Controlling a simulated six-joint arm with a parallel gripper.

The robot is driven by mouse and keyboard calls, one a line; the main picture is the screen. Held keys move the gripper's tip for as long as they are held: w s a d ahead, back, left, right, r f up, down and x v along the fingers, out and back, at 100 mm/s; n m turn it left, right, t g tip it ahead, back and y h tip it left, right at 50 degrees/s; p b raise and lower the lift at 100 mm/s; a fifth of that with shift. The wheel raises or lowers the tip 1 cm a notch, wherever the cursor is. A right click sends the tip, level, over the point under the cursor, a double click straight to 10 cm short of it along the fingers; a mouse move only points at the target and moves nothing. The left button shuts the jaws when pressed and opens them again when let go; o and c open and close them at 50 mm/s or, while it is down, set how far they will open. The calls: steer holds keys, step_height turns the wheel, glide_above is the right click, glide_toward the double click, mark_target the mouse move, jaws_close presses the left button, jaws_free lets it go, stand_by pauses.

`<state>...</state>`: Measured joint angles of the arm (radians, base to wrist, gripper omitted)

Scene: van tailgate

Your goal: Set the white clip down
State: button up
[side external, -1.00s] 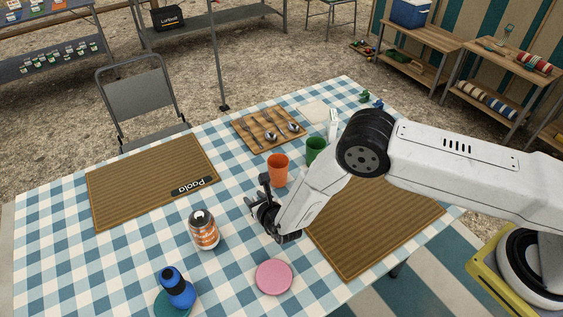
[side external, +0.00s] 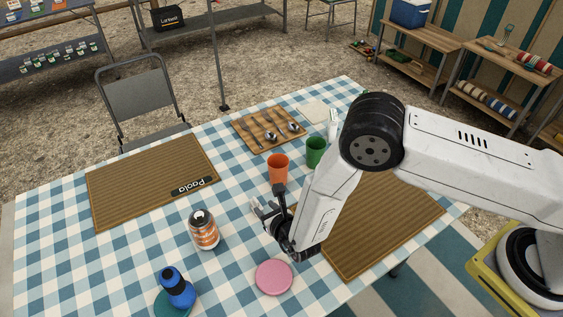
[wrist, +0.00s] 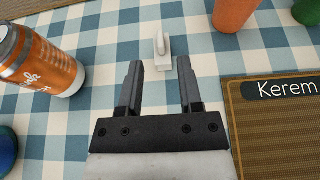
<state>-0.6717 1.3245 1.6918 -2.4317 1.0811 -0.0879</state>
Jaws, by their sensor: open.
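The white clip (wrist: 162,50) rests on the blue-and-white checked tablecloth (wrist: 98,45), just beyond my fingertips in the wrist view. In the side view the clip is a small pale shape (side external: 254,206) at the left of my gripper (side external: 266,207). My gripper (wrist: 160,68) is open and empty. Its two dark fingers stand apart, with bare cloth between them, and look clear of the clip.
An orange can (side external: 204,230) stands left of my gripper. An orange cup (side external: 278,168) and a green cup (side external: 316,152) stand behind it. A pink disc (side external: 274,277) lies in front. The "Kerem" placemat (wrist: 275,130) is at right; the "Paola" placemat (side external: 140,185) is farther left.

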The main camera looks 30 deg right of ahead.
steer(key=shift+v, duration=2.35)
steer(key=shift+w+d, duration=0.1)
steer(key=s+d+r+m+g+h, duration=0.1)
steer(key=d+r+m+g+h, duration=0.35)
steer(key=d+m, duration=0.35)
steer(key=s+d+r+m+g+h, duration=0.2)
steer(key=d+r+m+g+h, duration=0.35)
steer(key=d, duration=0.55)
steer(key=s+d+r+m+y, duration=0.2)
steer(key=s+r+m+y, duration=0.3)
steer(key=m, duration=0.6)
steer(key=s+d+r+m+g+y, duration=0.1)
steer(key=s+r+m+y, duration=0.4)
steer(key=m, duration=0.6)
steer(key=shift+s+d+r, duration=0.55)
steer(key=shift+d, duration=0.35)
